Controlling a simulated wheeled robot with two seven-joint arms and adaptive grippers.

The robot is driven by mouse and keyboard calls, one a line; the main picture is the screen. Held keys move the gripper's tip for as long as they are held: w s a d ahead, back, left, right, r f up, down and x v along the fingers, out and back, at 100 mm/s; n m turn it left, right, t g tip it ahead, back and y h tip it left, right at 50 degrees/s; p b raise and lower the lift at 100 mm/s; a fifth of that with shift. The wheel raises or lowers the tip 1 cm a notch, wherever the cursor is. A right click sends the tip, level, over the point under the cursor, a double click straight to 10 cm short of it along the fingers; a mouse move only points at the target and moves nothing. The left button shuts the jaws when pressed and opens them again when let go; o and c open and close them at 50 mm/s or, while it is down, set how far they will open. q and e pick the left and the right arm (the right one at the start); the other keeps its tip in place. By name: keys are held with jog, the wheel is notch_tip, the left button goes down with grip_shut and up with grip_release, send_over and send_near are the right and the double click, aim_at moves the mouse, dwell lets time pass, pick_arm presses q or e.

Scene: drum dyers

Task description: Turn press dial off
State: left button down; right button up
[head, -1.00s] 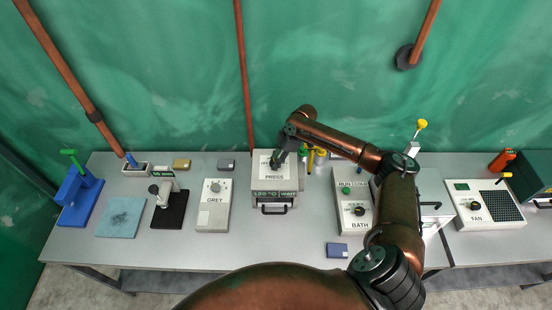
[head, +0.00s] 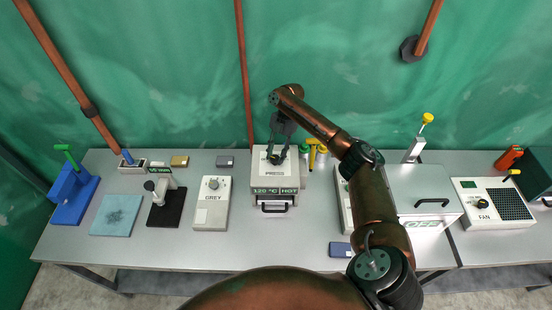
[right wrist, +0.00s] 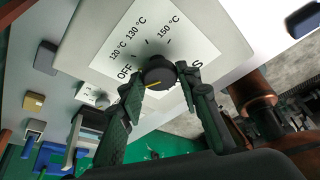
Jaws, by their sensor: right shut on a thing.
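The press (head: 262,181) is a white box near the middle of the table, with a green display reading 120 °C HOT. Its black dial (right wrist: 160,72) sits on a white scale marked OFF, 120, 130 and 150 °C. The dial's yellow mark points down-left in the right wrist view, near the OFF word; the exact setting is hard to tell. My right gripper (head: 277,152) reaches down onto the dial from above. Its two fingers are shut on the dial, one on each side, in the right wrist view (right wrist: 163,84). My left gripper is not in view.
The bath unit is partly hidden behind my right arm. The fan unit (head: 489,204) is at far right.

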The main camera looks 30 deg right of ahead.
jog(key=shift+a+n+g+b, duration=0.1)
jog(key=shift+n+g+b, duration=0.4)
jog(key=shift+n, duration=0.6)
jog(key=shift+h, duration=0.3)
jog(key=o, duration=1.1)
jog(key=shift+w+r, duration=0.1)
jog(key=v, duration=1.1)
jog(key=shift+d+r, duration=0.2)
jog(key=shift+r, duration=0.2)
